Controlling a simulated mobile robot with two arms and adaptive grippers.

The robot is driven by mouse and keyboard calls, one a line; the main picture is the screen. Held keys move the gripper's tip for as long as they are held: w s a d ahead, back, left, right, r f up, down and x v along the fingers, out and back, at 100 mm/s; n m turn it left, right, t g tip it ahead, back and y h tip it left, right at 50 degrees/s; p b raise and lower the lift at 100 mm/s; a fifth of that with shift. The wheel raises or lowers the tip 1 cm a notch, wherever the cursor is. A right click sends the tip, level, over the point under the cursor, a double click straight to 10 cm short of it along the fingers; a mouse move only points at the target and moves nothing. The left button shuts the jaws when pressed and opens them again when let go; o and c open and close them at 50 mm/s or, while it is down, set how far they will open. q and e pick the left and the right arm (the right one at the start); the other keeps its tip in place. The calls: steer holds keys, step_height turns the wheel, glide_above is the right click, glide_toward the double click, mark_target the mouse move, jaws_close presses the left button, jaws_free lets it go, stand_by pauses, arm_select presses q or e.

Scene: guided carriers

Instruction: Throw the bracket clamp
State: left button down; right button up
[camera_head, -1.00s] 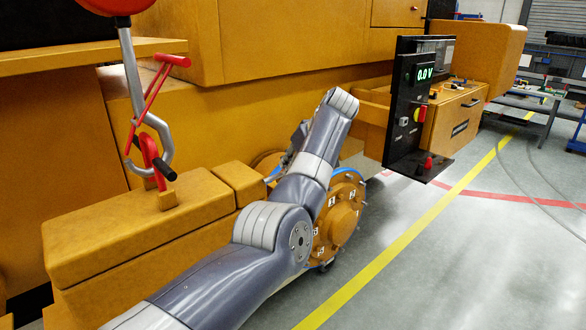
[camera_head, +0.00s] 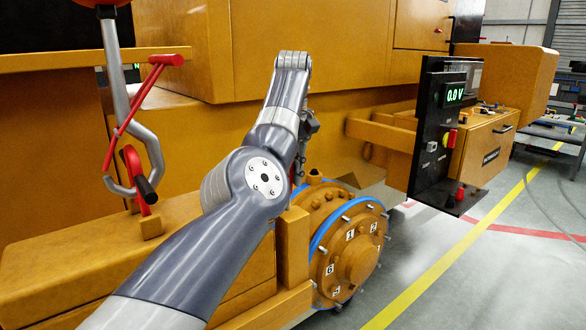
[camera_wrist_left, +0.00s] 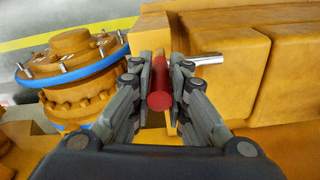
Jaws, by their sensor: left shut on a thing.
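My left gripper (camera_head: 299,172) points down beside the flanged hub, mostly hidden behind my own arm in the head view. In the left wrist view, its fingers (camera_wrist_left: 159,92) are shut on a red cylindrical handle (camera_wrist_left: 160,98), with a short silver rod (camera_wrist_left: 207,60) just beyond it. This handle looks like part of the bracket clamp, but the clamp's body is hidden and I cannot tell how far it is turned. My right gripper is not in view.
The orange flanged hub (camera_head: 352,257) with a blue ring and numbered bolts stands close to the gripper. A grey hook (camera_head: 112,85) with red levers hangs at left. A black meter panel (camera_head: 431,135) reading 0.0 V juts out at right. Open floor lies beyond the yellow line.

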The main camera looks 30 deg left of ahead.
arm_select(q)
steer(key=shift+f+h+p, duration=0.3)
steer(key=shift+p, duration=0.05)
steer(key=shift+g, duration=0.3)
steer(key=c, duration=1.5)
jaws_free()
steer(key=shift+w, duration=0.1)
steer(key=shift+a+r, duration=0.1)
steer(key=shift+r, duration=0.05)
